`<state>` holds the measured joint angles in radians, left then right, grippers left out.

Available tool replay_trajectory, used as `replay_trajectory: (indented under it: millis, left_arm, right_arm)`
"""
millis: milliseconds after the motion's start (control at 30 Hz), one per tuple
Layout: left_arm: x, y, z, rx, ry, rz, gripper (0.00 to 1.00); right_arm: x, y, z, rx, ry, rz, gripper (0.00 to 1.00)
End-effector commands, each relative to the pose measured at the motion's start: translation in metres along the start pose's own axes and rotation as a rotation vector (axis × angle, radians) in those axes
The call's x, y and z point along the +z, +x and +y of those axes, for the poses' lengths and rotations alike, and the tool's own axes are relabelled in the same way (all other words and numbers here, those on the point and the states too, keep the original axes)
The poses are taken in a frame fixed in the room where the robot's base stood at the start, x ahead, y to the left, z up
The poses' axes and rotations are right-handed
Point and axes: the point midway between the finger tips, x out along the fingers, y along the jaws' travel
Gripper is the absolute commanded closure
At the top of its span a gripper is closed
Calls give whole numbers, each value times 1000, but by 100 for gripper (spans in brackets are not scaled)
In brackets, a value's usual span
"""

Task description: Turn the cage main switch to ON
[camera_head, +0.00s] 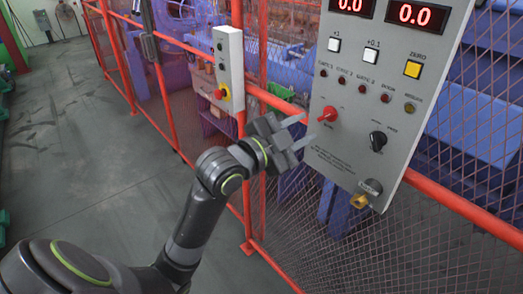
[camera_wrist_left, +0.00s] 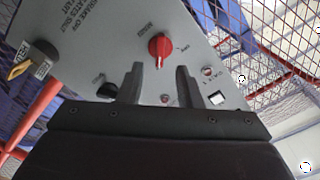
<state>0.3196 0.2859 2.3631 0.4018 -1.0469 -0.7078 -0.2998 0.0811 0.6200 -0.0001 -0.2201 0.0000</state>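A red rotary switch (camera_head: 328,114) sits at the left of a grey control panel (camera_head: 345,75). Its labels are too small to read, so I cannot confirm that it is the cage main switch or tell its setting. It also shows in the left wrist view (camera_wrist_left: 160,46), just beyond the fingertips. My left gripper (camera_head: 309,128) is open, its two fingers apart and pointing at the red switch. It appears empty and short of the switch. In the left wrist view the gripper (camera_wrist_left: 160,68) has a clear gap between its fingers. My right gripper is not in view.
A black rotary knob (camera_head: 378,140) is right of the red switch. A yellow-tagged switch (camera_head: 360,201) is at the panel's bottom edge. A small box (camera_head: 230,68) with a red button hangs to the left. Orange rails (camera_head: 460,204) and mesh fencing surround the panel.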

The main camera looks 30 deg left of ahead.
Motion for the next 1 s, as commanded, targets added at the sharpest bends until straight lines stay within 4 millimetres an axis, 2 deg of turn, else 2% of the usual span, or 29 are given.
replay_trajectory:
  millis: [100, 267, 733, 1000]
  left_arm:
    - [2, -27, 1, 0, 8, -2, 68]
    - [-1, -56, -2, 2, 4, -4, 68]
    - [-3, -85, -4, 2, -3, -6, 68]
    - [0, -107, -1, 2, 1, -3, 68]
  right_arm:
    - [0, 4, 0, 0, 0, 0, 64]
    - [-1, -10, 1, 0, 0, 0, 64]
    - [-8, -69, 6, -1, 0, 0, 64]
    - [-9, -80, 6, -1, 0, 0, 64]
